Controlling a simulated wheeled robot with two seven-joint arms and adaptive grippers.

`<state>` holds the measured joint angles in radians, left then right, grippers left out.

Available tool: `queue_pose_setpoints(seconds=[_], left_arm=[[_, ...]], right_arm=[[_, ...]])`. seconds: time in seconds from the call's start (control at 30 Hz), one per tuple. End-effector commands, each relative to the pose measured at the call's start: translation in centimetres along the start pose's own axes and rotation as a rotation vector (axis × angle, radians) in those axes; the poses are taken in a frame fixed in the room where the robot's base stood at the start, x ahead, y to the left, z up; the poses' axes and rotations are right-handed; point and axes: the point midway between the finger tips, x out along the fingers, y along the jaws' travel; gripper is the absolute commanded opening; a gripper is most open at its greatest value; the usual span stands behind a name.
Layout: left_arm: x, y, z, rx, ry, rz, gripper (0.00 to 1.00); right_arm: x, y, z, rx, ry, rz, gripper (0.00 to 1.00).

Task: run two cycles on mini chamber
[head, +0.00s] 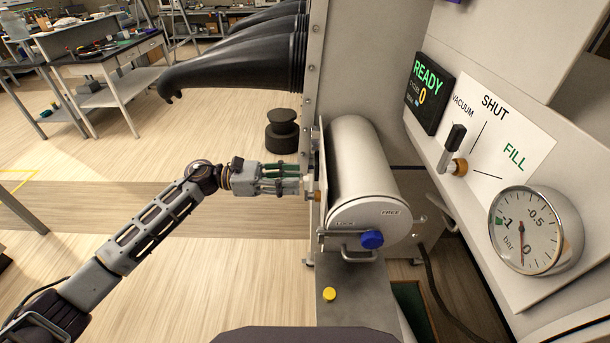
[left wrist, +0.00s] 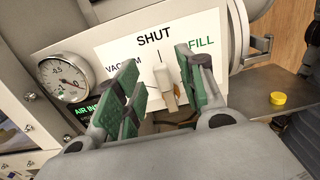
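The mini chamber (head: 365,165) is a white cylinder with a round front door (head: 370,220), a blue knob (head: 372,239) and LOCK and FREE marks. My left gripper (head: 300,186) is at its left side. In the left wrist view the left gripper (left wrist: 160,95) is open, its green-padded fingers either side of a pale valve lever (left wrist: 163,78). The lever points up towards SHUT, between VACUUM and FILL; contact cannot be told. A gauge (left wrist: 62,78) sits left of it. In the head view, another panel has a dark lever (head: 455,142) and a READY display (head: 428,90) reading 0.
A large gauge (head: 536,230) on the right panel reads near 0. A yellow cap (head: 329,294) lies on the narrow shelf (head: 350,300) below the door. Black gloves (head: 240,65) stick out above my left arm. Open floor lies left of the chamber.

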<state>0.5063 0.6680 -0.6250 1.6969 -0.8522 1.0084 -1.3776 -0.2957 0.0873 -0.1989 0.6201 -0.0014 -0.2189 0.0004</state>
Motion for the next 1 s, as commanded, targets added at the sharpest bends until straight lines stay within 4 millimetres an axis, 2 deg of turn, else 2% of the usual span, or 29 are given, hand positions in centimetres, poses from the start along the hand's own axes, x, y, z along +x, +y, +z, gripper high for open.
queue_pose_setpoints(seconds=[0.1, 0.3, 0.73, 0.77, 1.0], left_arm=[[1.6, -0.1, 0.3, 0.001, -0.002, -0.002, 0.39], [3.3, 0.0, 0.1, 0.0, -0.001, 0.0, 0.39], [4.0, 0.0, 0.0, 0.0, 0.0, 0.001, 0.39], [4.0, 0.0, 0.0, 0.0, 0.0, 0.001, 0.38], [3.9, 0.0, 0.0, 0.0, 0.0, 0.0, 0.07]], right_arm=[[-0.6, -0.1, -0.2, 0.001, 0.002, -0.001, 0.32], [-1.0, -0.1, -0.2, 0.001, 0.001, -0.001, 0.32], [-1.1, -1.0, 0.1, 0.004, -0.003, -0.011, 0.32], [-1.1, -1.0, 0.1, 0.004, -0.003, -0.011, 0.32], [-1.1, -1.1, 0.1, 0.004, -0.003, -0.011, 0.32]])
